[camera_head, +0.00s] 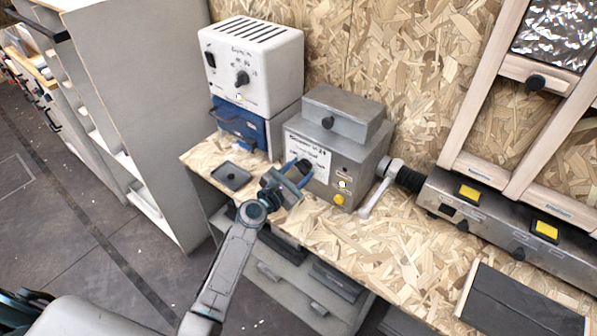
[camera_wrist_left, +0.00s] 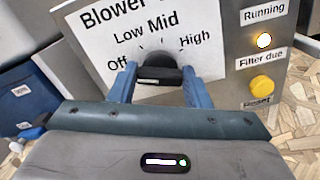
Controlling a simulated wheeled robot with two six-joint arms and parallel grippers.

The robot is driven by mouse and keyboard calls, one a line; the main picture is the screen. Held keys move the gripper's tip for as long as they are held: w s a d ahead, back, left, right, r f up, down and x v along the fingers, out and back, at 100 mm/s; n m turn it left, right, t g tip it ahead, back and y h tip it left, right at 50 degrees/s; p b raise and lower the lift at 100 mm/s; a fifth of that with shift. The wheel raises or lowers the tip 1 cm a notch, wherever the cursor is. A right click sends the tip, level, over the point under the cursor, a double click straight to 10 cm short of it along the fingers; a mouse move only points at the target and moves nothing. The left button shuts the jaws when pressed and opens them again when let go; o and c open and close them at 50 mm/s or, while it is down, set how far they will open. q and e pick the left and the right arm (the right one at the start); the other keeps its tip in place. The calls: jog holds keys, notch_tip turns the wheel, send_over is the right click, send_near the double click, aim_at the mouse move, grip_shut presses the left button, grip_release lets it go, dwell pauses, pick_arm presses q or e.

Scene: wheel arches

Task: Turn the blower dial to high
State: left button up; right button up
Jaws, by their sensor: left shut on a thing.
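The blower unit (camera_head: 340,147) is a grey metal box on the bench. In the left wrist view its white label (camera_wrist_left: 100,50) reads "Blower", with Off, Low, Mid and High around a black dial (camera_wrist_left: 160,62). The dial (camera_head: 305,166) also shows in the head view, partly hidden by the gripper. My left gripper (camera_head: 298,173) reaches the front of the unit. Its blue fingers (camera_wrist_left: 161,85) are shut on the dial, one on each side. Where the dial points cannot be told. My right gripper is not in view.
A lever (camera_head: 375,190) and pipe stand to the right. A white control box (camera_head: 254,65) sits on a blue box (camera_head: 243,127). A small black tray (camera_head: 231,176) lies left.

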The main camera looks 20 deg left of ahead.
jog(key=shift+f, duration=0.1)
pick_arm(q)
jog(key=m+b, duration=0.1)
jog(key=m, duration=0.1)
jog(key=shift+f+m+b, duration=0.15)
jog(key=shift+m+b, duration=0.15)
jog(key=shift+m, duration=0.1)
pick_arm(e)
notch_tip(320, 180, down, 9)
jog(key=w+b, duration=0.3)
jog(key=b, duration=0.6)
pick_arm(q)
jog(key=shift+f+m+b, duration=0.15)
jog(key=shift+m+b, duration=2.95)
jog(key=shift+m, duration=9)
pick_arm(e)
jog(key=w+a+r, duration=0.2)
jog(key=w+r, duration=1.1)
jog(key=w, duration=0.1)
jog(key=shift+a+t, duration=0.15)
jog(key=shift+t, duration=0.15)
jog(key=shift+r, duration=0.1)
